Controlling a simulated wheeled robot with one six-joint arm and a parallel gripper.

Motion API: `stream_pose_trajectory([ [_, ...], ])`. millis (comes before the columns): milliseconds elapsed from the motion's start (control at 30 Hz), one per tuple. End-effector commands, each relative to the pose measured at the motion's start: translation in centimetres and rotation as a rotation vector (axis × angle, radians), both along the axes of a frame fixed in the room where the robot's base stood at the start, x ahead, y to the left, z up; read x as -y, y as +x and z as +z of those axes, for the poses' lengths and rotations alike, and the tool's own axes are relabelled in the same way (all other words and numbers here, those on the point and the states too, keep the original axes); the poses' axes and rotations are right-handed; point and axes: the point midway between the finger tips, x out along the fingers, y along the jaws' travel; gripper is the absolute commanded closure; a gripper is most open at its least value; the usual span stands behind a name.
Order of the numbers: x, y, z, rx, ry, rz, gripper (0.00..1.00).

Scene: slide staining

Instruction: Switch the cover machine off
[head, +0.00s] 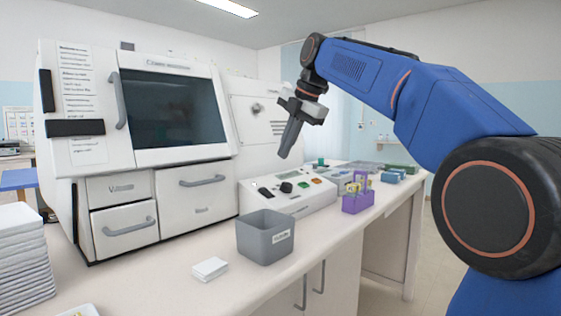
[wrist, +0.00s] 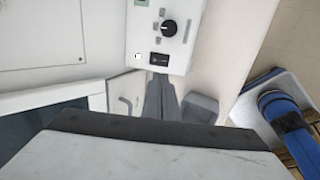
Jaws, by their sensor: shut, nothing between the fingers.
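The cover machine (head: 166,180) is a large white cabinet with a dark window at the left of the head view. A low white control box (head: 300,203) stands beside it at the right. On the box are a black switch (head: 265,192), a black knob (head: 286,187) and coloured buttons. The wrist view shows the switch (wrist: 161,59) and the knob (wrist: 168,28) too; the switch's position is too small to read. My gripper (head: 284,155) is shut and empty, pointing down above the box. In the wrist view its fingertips (wrist: 161,78) appear just below the switch, apart from it.
A grey bin (head: 265,238) stands in front of the control box, near the counter edge. A purple rack (head: 358,201) and several small boxes lie to the right. White stacks (head: 20,255) and small white cards (head: 210,268) are at the front left. The counter between them is clear.

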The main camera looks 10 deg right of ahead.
Motion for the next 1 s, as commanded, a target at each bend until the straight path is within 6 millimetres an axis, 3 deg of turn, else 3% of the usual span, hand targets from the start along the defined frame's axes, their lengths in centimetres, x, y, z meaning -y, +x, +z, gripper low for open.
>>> stream_pose_trajectory([
  [200, 0.4, -0.5, 1.4, 0.001, 0.001, 0.0, 1.0],
  [1000, -0.4, 0.2, 2.2, 0.003, 0.001, 0.001, 1.0],
])
